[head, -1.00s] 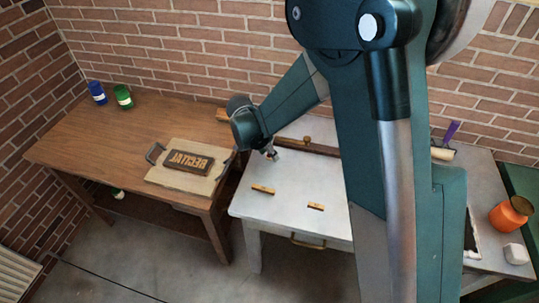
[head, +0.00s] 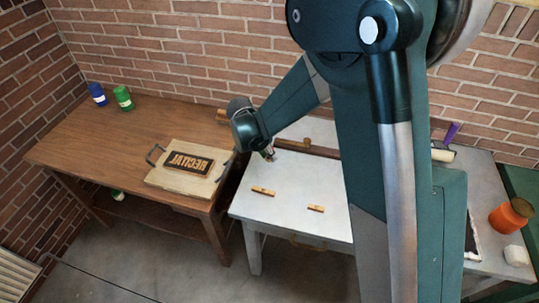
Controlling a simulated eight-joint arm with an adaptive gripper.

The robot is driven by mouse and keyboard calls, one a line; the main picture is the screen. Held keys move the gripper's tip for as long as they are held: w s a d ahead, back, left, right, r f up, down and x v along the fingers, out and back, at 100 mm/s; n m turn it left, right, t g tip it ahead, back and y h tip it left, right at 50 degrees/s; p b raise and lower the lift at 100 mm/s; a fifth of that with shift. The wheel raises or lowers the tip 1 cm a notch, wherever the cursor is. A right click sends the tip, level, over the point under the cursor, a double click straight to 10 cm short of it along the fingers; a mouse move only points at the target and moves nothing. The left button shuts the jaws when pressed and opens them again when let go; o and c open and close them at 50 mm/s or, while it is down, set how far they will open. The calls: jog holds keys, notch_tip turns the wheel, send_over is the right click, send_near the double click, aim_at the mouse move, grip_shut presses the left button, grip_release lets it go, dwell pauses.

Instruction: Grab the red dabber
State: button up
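I cannot make out a red dabber in the head view; my arm hides part of the right-hand table. My gripper (head: 269,155) is small in the picture, over the back left of the pale table (head: 290,228). I cannot tell whether its fingers are open or shut, or whether it holds anything. On the brown table (head: 135,130) to the left, a board (head: 160,180) carries a dark block (head: 188,163) with raised tan letters.
A blue can (head: 98,95) and a green can (head: 123,98) stand at the brown table's back left. Two small wooden bars, one left (head: 263,191) and one right (head: 316,208), lie on the pale table. An orange jar (head: 511,215) and a white lump (head: 516,255) stand far right.

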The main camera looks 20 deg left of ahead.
jog(key=shift+r+p, duration=0.6)
jog(key=shift+r, duration=4.4)
